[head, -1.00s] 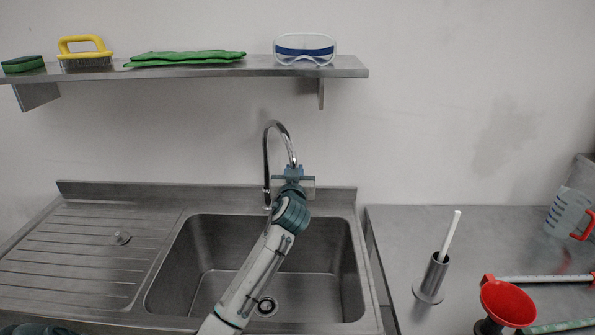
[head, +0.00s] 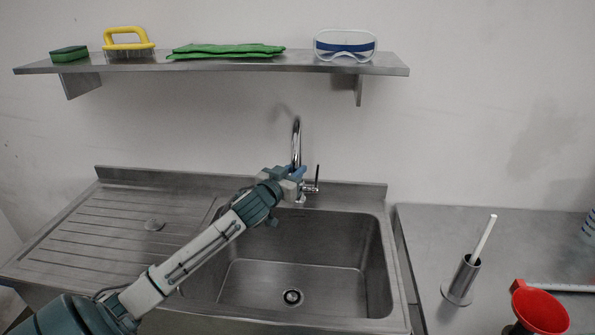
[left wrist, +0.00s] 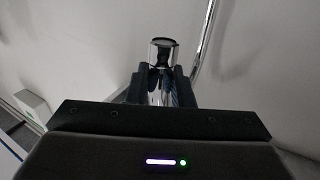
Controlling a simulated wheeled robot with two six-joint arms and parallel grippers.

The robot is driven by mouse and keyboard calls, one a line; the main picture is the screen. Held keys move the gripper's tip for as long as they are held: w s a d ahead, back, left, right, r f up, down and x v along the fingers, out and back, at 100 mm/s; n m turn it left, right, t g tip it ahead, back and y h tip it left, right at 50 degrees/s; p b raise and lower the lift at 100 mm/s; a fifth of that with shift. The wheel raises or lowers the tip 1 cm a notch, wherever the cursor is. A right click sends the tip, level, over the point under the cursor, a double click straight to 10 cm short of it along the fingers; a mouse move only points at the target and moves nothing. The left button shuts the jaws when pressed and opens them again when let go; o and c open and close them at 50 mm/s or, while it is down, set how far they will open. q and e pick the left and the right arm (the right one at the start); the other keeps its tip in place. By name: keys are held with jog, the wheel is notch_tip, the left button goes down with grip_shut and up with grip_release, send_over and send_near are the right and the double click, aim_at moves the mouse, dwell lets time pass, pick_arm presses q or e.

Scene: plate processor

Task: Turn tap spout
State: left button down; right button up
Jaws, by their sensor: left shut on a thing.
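The chrome tap (head: 296,140) stands at the back rim of the steel sink (head: 345,240). Its curved spout looks nearly edge-on in the head view. My left gripper (head: 292,174) is at the outlet end of the spout, shut on it. In the left wrist view the chrome spout end (left wrist: 162,52) sits between the two dark fingers of my left gripper (left wrist: 161,82), and the curved pipe (left wrist: 207,40) rises to its right. The tap's lever (head: 318,175) shows just right of the gripper, apart from it. My right gripper is out of view.
The basin is empty. Right of it stand a brush holder (head: 461,281) and a red funnel (head: 540,312).

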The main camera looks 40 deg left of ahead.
pick_arm(q)
jog(key=shift+a+r, duration=0.1)
jog(key=shift+a, duration=0.05)
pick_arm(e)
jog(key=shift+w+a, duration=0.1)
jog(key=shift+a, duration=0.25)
pick_arm(q)
jog(key=c, duration=1.3)
grip_release()
jog(key=shift+s+d+b, duration=0.2)
jog(key=shift+s+b, duration=0.2)
jog(key=shift+s, duration=1.4)
jog(key=shift+s+d+b, duration=0.2)
jog(key=shift+s+b, duration=0.15)
jog(key=shift+s, duration=1.4)
jog(key=shift+s+d+b, duration=0.2)
jog(key=shift+s+b, duration=0.2)
jog(key=shift+s, duration=1.4)
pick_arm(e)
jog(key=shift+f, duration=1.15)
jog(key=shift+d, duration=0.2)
